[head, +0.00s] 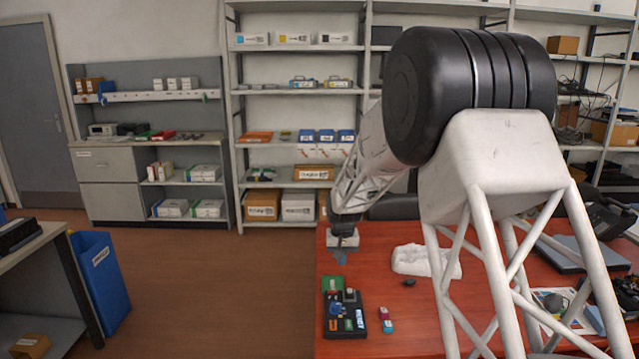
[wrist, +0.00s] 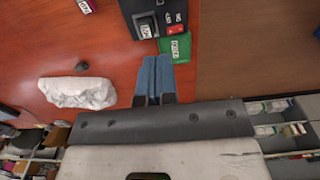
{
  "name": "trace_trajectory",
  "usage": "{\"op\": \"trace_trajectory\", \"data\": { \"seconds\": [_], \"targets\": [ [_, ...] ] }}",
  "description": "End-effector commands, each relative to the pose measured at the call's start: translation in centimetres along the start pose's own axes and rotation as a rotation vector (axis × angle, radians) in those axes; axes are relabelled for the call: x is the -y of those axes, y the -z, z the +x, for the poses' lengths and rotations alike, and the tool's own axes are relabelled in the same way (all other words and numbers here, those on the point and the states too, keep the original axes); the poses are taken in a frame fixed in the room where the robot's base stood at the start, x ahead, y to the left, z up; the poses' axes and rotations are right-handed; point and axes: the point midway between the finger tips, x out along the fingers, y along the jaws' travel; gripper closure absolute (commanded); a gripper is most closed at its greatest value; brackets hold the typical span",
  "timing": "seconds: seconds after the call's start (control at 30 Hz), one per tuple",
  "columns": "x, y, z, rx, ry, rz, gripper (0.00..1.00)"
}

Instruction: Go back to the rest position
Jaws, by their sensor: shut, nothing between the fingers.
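My gripper (head: 341,255) hangs above the far left part of the red table (head: 470,261), pointing down. Its blue fingers are together and hold nothing; they also show in the wrist view (wrist: 153,78). In the head view a black tray (head: 345,325) with a green part (head: 332,284) at its far end sits nearer on the table, below the gripper. The tray (wrist: 150,12) and the green part (wrist: 180,48) are partly in the wrist view, just beyond the fingertips.
A crumpled white cloth-like item (head: 412,260) and a small dark object (head: 409,282) lie right of the tray. A small cartridge-like item (head: 386,320) lies beside it. A blue bin (head: 100,283) stands on the floor at left. Shelves (head: 297,91) line the back wall.

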Motion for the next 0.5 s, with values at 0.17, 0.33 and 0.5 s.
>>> {"op": "trace_trajectory", "data": {
  "seconds": [0.17, 0.33, 0.5],
  "targets": [
    [-1.5, -3.4, -4.1, -0.017, 0.001, 0.003, 1.0],
    [-2.7, -6.9, -7.3, -0.032, 0.002, 0.003, 1.0],
    [-3.9, -10.5, -10.3, -0.047, 0.002, 0.004, 1.0]
  ]
}}
